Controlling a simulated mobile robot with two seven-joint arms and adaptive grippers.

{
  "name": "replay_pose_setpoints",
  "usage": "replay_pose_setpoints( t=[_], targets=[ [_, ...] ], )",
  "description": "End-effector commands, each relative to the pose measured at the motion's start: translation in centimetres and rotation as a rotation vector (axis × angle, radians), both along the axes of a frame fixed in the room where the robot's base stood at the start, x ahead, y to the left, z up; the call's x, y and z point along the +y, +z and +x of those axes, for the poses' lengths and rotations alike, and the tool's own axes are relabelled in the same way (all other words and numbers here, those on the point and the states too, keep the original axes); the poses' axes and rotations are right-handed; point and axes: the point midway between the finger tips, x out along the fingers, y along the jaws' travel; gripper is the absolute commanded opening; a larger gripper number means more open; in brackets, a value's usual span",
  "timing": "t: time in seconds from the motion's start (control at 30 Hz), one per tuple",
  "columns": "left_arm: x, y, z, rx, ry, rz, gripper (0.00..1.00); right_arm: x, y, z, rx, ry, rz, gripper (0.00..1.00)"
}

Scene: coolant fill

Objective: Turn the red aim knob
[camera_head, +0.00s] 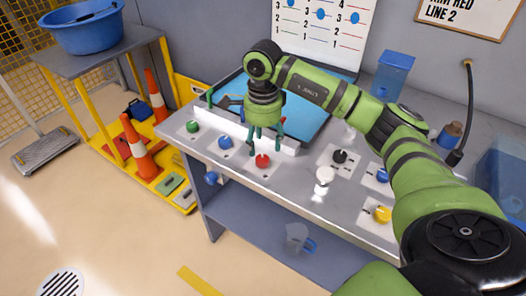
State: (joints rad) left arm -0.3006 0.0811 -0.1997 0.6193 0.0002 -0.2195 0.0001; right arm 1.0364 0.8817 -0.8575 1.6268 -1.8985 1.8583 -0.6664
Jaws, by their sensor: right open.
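The red aim knob (262,161) sits on a pale plate near the front edge of the grey bench. My right gripper (265,147) points down over it. Its fingers are spread apart, one to the left and one to the right, just above and behind the knob. I cannot tell whether a finger touches the knob. The gripper holds nothing that I can see. My left gripper is not in view.
Green (193,127), blue (225,142), black (340,156), white (325,174) and yellow (382,214) knobs stand along the bench (290,187). A blue tray (306,117) lies behind. A clear blue container (393,75) stands at the back right.

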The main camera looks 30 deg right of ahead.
Motion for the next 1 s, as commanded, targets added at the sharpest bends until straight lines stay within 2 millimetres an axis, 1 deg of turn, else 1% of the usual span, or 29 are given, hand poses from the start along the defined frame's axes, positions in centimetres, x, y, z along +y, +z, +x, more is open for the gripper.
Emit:
replay_pose_setpoints(
  t=[0.03,0.1,0.2,0.33,0.5,1.0],
  targets=[
    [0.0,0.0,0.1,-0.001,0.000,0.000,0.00,0.0,1.3,0.1,-0.005,0.000,-0.001,0.60],
    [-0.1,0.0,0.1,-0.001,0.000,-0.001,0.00,0.0,2.8,0.1,-0.003,-0.001,0.000,0.60],
    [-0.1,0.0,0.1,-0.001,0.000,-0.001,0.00,0.0,4.5,0.0,-0.003,-0.001,-0.001,0.60],
    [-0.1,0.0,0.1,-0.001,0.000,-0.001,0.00,0.0,6.0,0.0,-0.001,-0.001,-0.001,0.60],
    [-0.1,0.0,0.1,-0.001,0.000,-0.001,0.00,-0.1,6.7,-0.1,0.003,-0.001,-0.001,0.60],
    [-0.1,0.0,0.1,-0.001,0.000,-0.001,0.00,-0.1,6.7,-0.1,0.003,-0.001,-0.001,0.60]
  ],
)
